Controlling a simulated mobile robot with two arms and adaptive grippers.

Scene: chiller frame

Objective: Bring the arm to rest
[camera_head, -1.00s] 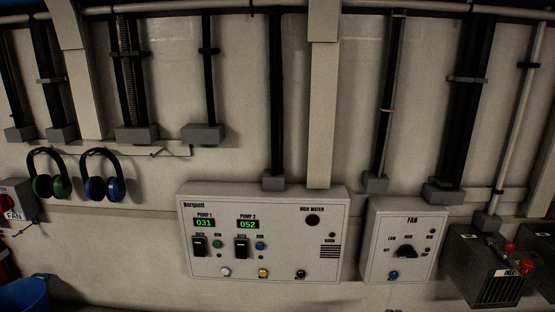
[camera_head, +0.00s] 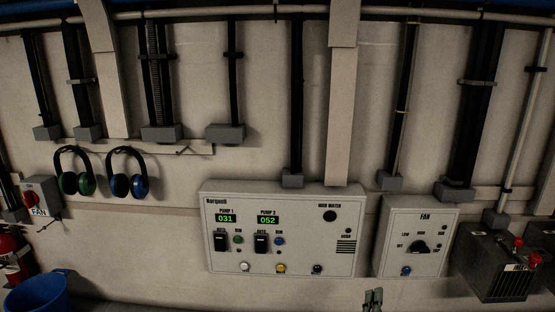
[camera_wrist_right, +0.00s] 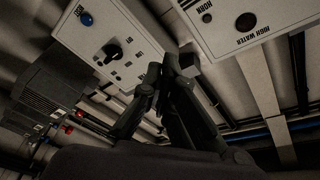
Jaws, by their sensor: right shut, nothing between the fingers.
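My right gripper (camera_head: 373,299) shows at the bottom edge of the head view, with only its fingertips in the picture. It is below the gap between the pump panel (camera_head: 285,262) and the fan control box (camera_head: 417,256). In the right wrist view the gripper (camera_wrist_right: 168,72) fills the middle, its dark fingers together and empty. The fan box (camera_wrist_right: 100,40) is left of the fingers there, and the pump panel (camera_wrist_right: 228,50) is to the right. I cannot tell how far the fingertips are from the wall. My left gripper is not in view.
A dark grey unit (camera_head: 497,270) with red knobs stands at the right. Two pairs of ear muffs (camera_head: 128,178) hang at the left. A red fan switch (camera_head: 38,194), a blue bucket (camera_head: 38,292) and a fire extinguisher (camera_head: 10,258) are at the far left.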

